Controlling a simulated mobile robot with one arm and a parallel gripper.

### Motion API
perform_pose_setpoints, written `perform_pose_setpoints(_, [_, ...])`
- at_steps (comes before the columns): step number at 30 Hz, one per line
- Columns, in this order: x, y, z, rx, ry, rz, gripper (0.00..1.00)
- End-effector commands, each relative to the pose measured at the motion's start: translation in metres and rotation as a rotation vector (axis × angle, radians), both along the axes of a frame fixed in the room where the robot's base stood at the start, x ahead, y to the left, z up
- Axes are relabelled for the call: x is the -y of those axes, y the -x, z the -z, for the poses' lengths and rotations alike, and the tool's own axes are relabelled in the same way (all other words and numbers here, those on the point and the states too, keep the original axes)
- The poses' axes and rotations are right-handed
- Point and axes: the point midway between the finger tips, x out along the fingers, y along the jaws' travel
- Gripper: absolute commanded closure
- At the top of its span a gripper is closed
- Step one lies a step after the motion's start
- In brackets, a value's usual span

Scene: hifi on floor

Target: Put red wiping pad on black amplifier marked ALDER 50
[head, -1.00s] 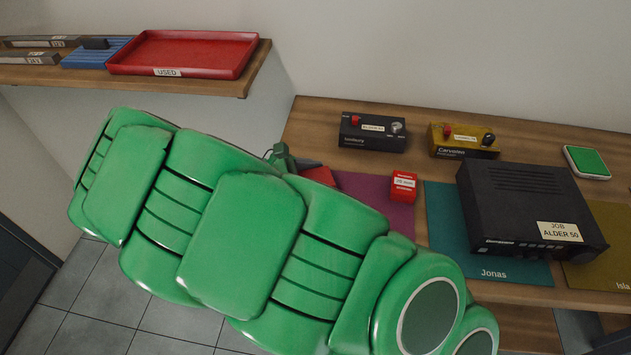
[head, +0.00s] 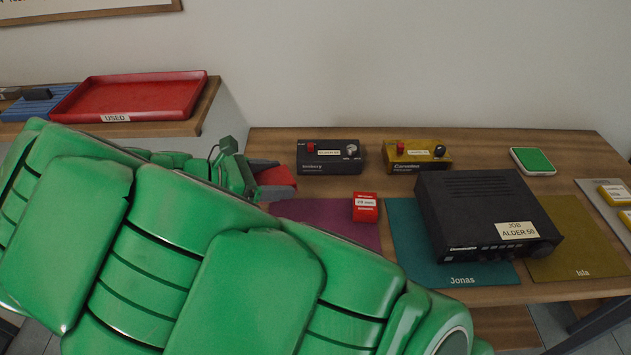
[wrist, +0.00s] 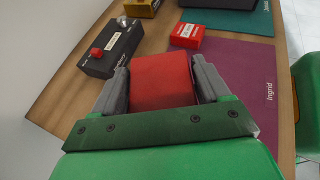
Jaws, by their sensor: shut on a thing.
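My gripper (wrist: 163,88) is shut on the red wiping pad (wrist: 160,78), which sits between the two grey fingers in the wrist view. In the head view the pad (head: 277,180) shows at the end of my green arm, over the left part of the bench near the purple mat. The black amplifier (head: 490,207) labelled JOB ALDER 50 stands at the right, on the teal mat marked Jonas and partly over the olive mat marked Isla. My gripper is to the left of the amplifier, with a clear gap between them.
A small red box (head: 365,208) stands on the purple mat (head: 318,217). A black pedal (head: 331,157), a mustard pedal (head: 417,156) and a green-topped pad (head: 533,160) line the back. A red USED tray (head: 130,96) is on the left shelf.

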Motion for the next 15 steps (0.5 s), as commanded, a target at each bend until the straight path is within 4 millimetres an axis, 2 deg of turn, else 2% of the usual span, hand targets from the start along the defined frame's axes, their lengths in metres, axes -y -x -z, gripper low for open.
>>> perform_pose_setpoints(8, [0.002,-0.001,-0.004,0.0,0.001,0.003,0.55])
perform_pose_setpoints(11, [0.011,-0.006,-0.006,0.002,0.0,0.013,0.55])
perform_pose_setpoints(15, [0.038,-0.018,-0.01,0.007,-0.001,0.042,0.55])
